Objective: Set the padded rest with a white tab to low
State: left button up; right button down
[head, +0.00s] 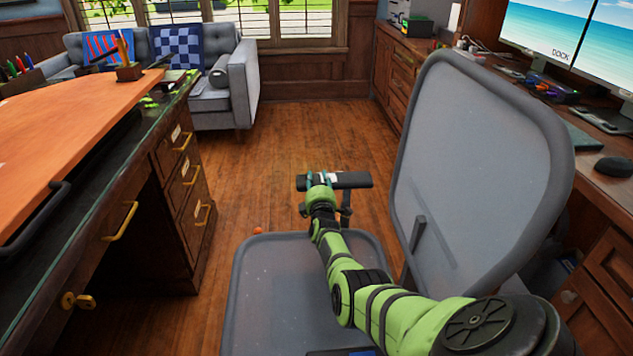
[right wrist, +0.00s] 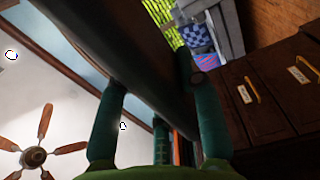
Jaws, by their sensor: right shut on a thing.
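The padded rest (head: 355,181) is a dark armrest on a short post, on the far side of the grey office chair. A small white tab (head: 334,177) shows near my fingers. My right gripper (head: 322,179) reaches over the seat and is shut on the padded rest, near its left end. In the right wrist view the dark underside of the rest (right wrist: 135,55) passes between my teal fingers (right wrist: 158,115). The arm hides part of the rest and its post. My left gripper is not in view.
The chair seat (head: 262,300) lies under my right arm, and its tall backrest (head: 480,170) stands close on the right. A wood desk (head: 80,140) with drawers is on the left. A counter with monitors (head: 565,40) is on the right. Open floor (head: 300,125) lies beyond.

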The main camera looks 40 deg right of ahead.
jog(key=shift+a+f, duration=0.1)
jog(key=shift+f, duration=0.15)
jog(key=c, duration=0.8)
grip_release()
jog(key=shift+f, duration=0.15)
jog(key=shift+r, duration=0.2)
